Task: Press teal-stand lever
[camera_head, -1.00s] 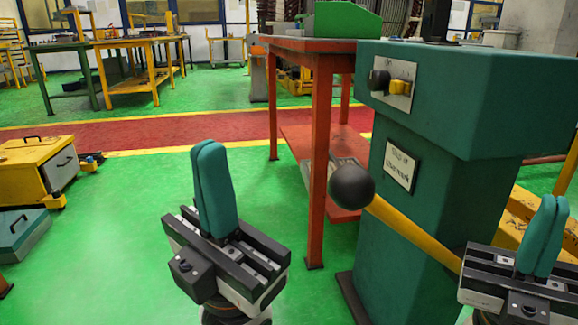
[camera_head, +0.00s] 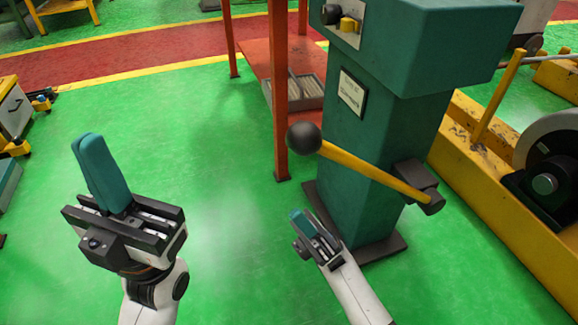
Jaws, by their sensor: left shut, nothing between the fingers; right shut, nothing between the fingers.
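The teal stand (camera_head: 375,125) stands right of centre on a dark base plate. Its lever (camera_head: 375,172) is a yellow rod running from a dark pivot block at the stand's right side up and left to a black ball knob (camera_head: 304,138). My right gripper (camera_head: 297,215) is shut and empty, below the knob and apart from the lever, in front of the stand. My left gripper (camera_head: 88,142) is shut and empty, upright over open floor at the left, well away from the lever.
An orange-red table (camera_head: 281,100) with a lower shelf stands behind and left of the stand. A yellow frame (camera_head: 500,210) with a dark wheel (camera_head: 555,160) runs along the right. The green floor (camera_head: 215,180) between my grippers is clear.

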